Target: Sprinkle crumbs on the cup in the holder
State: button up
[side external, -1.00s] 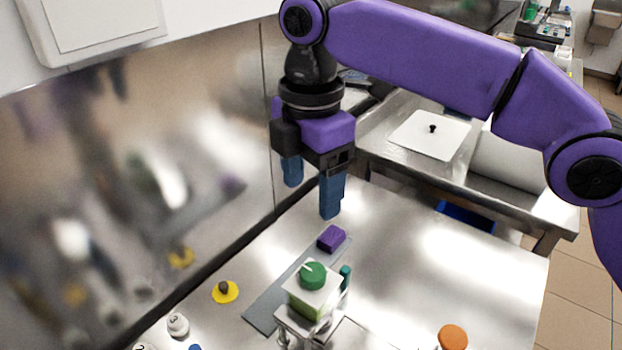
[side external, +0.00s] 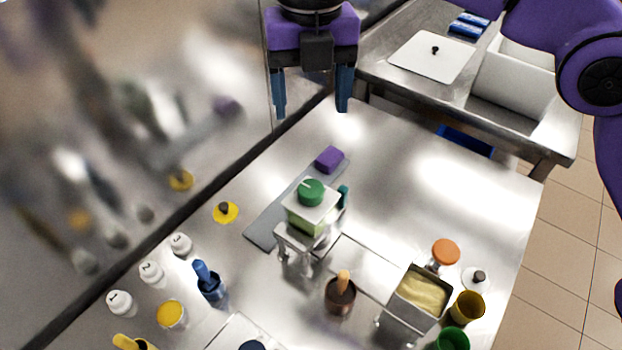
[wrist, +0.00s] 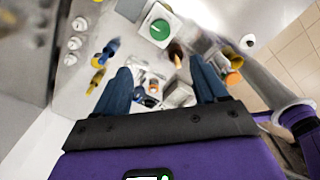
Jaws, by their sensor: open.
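My gripper (side external: 311,106) is open and empty, high over the far end of the steel table. In the wrist view its blue fingers (wrist: 163,82) are spread apart with nothing between the tips. A square metal container (side external: 405,314) at the front right holds pale, tan, crumb-like stuff (side external: 424,289). A brown-yellow cup (side external: 467,308) and a green cup (side external: 452,340) stand close to its right. I cannot tell which cup is the one in the holder. A dark copper pot (side external: 340,298) with a wooden handle sticking up stands left of the container.
A green-capped box (side external: 311,207) stands on a metal stand, with a purple block (side external: 329,159) behind it on a grey mat (side external: 262,229). White numbered bottles (side external: 151,271) line the left, near a blue-handled pot (side external: 209,283). An orange-lidded jar (side external: 445,252) stands right. The table's far right is clear.

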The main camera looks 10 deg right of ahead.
aim_at(311, 188)
notch_tip(311, 188, down, 17)
jog(key=shift+f, duration=0.2)
dwell(0.6)
jog(key=c, duration=1.1)
